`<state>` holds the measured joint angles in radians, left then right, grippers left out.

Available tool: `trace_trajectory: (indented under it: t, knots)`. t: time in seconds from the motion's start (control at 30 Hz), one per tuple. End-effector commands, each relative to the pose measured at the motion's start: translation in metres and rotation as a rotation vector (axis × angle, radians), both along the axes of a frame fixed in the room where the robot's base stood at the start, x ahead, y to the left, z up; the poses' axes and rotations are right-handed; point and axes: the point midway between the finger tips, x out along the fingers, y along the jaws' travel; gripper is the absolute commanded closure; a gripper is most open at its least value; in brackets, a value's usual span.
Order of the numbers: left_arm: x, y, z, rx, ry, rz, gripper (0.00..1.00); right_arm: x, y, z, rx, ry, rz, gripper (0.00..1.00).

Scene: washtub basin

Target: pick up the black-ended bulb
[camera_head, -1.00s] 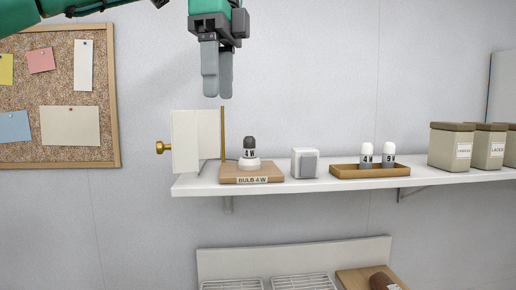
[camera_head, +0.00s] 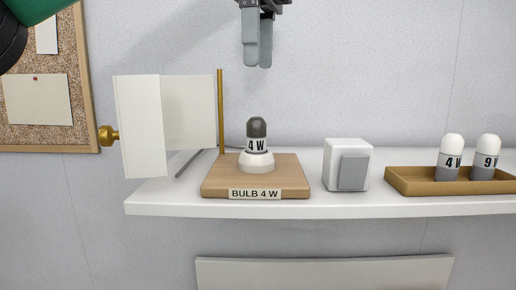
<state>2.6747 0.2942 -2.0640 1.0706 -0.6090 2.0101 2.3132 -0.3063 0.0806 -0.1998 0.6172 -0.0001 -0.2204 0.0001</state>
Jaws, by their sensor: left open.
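The black-ended bulb (camera_head: 256,129) stands upright in a white socket (camera_head: 256,162) on a wooden base (camera_head: 215,183). Its dark end points up, and its white band reads "4 W". A label on the base's front reads "BULB 4 W". My left gripper (camera_head: 257,64) is open and empty, pointing down, high above the bulb with a clear gap. Its two grey fingers look close together from this angle. My right gripper is not in view.
A white hinged panel (camera_head: 142,127) with a brass knob and brass rod (camera_head: 220,112) stands left of the bulb. A white box switch (camera_head: 346,165) is to the right. A wooden tray (camera_head: 416,186) holds two grey-ended bulbs. All rest on a white shelf (camera_head: 330,205).

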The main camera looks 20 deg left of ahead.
Motion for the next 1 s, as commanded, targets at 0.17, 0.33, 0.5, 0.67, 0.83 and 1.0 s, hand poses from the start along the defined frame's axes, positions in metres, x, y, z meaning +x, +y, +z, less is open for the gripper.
trace_trajectory:
  t: [0.17,0.33,0.5,0.67,0.83,1.0]
  knots:
    - [0.001,0.001,-0.031,-0.002,0.004,-0.003,0.46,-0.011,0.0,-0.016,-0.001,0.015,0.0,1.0]
    - [0.001,0.001,-0.055,-0.002,0.003,-0.002,0.46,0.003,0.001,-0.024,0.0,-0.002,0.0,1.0]
    - [0.0,0.001,-0.066,-0.002,-0.001,0.0,0.46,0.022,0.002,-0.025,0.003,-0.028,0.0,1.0]
    - [0.0,0.002,-0.068,0.0,-0.003,0.002,0.46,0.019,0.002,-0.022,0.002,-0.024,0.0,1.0]
    - [-0.001,0.004,-0.081,0.0,-0.001,0.0,0.46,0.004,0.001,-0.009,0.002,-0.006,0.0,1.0]
    - [-0.001,0.005,-0.1,0.0,-0.001,0.001,0.46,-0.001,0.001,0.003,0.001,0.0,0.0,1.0]
